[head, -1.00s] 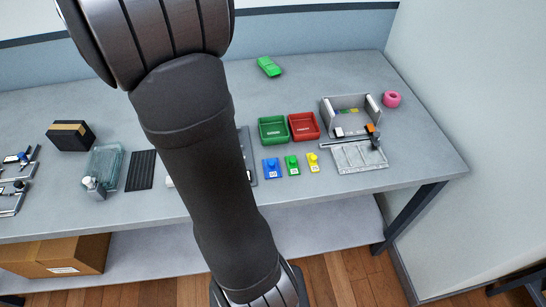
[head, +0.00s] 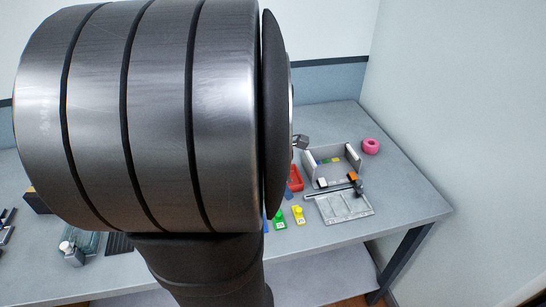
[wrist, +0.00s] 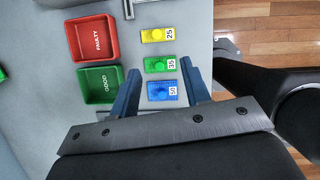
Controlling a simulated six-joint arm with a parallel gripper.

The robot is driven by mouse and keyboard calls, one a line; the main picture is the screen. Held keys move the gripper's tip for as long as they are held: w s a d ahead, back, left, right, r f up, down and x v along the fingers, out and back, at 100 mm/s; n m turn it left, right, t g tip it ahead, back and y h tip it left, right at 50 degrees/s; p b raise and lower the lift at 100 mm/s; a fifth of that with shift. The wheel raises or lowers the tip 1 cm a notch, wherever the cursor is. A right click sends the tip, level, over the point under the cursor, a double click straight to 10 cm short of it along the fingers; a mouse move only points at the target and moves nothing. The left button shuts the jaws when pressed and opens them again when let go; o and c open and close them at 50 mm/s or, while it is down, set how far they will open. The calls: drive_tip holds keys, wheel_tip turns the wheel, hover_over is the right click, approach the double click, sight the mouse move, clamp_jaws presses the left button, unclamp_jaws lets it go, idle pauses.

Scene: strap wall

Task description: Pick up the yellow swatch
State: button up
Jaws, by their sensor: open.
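A yellow knobbed block (wrist: 157,34) labelled 25 lies flat on the grey bench in the wrist view, and it also shows in the head view (head: 298,215). A small yellow patch (head: 336,160) shows inside the grey open box; I cannot tell which of the two is the swatch. My gripper (wrist: 160,70) is open and empty, its blue fingers either side of a green block (wrist: 160,65) and a blue block (wrist: 162,91) in the wrist picture. Its height above them is unclear. The yellow block lies beyond the fingertips. In the head view my arm hides most of my gripper.
A red FAULTY bin (wrist: 92,39) and a green GOOD bin (wrist: 100,85) stand left of the blocks in the wrist view.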

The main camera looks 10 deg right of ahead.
approach(298, 210)
drive_tip(key=x, duration=0.2)
drive_tip(key=shift+s+d+f, duration=0.15)
drive_tip(key=shift+f, duration=0.2)
drive_tip(key=shift+w+x, duration=0.1)
drive_tip(key=shift+x, duration=1.5)
drive_tip(key=shift+w+x, duration=0.15)
drive_tip(key=shift+x, duration=1.45)
clamp_jaws()
